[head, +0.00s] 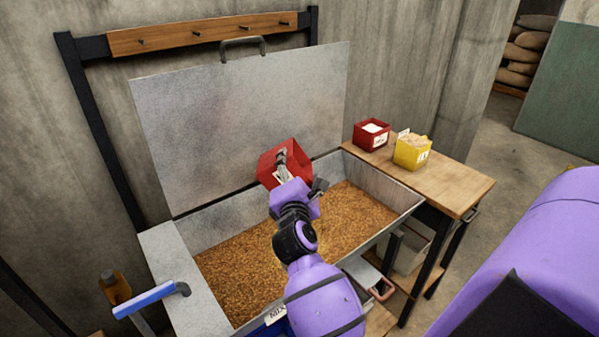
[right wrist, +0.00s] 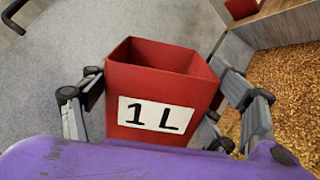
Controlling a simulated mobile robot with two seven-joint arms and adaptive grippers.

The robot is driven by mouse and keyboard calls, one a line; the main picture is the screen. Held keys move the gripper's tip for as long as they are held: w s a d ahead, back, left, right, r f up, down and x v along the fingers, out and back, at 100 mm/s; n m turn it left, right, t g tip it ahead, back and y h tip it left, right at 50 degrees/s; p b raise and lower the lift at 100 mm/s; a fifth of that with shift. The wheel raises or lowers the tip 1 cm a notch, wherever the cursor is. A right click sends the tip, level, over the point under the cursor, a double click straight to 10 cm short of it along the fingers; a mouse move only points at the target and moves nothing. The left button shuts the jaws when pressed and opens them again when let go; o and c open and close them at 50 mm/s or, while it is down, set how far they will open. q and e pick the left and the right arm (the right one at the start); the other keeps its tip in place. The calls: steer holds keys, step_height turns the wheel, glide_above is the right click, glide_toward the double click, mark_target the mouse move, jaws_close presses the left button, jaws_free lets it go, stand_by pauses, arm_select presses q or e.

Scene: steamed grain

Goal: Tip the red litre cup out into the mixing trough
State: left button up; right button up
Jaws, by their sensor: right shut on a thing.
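The red litre cup (head: 268,171) is held over the back of the mixing trough (head: 405,208), in front of the raised lid. My right gripper (head: 283,168) is shut on it. In the right wrist view the cup (right wrist: 194,98) sits between the two fingers, its "1 L" label facing the camera. The cup looks tilted in the head view; I cannot tell how far. The visible inner walls are red, and the cup's bottom is hidden. The trough holds a layer of golden-brown grain (head: 240,265). My left gripper is not in view.
The grey metal lid (head: 235,120) stands open behind the trough. On the wooden side table (head: 465,191) stand another red box (head: 362,138) and a yellow box (head: 411,154), both with pale contents. A blue-handled tool (head: 147,299) is at the trough's left.

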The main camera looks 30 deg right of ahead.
steer(key=n, duration=0.3)
steer(key=shift+d+r, duration=0.1)
steer(key=shift+r, duration=0.05)
steer(key=n, duration=0.4)
steer(key=shift+r+n, duration=0.3)
steer(key=shift+r, duration=0.05)
steer(key=n, duration=0.4)
steer(key=shift+r, duration=0.2)
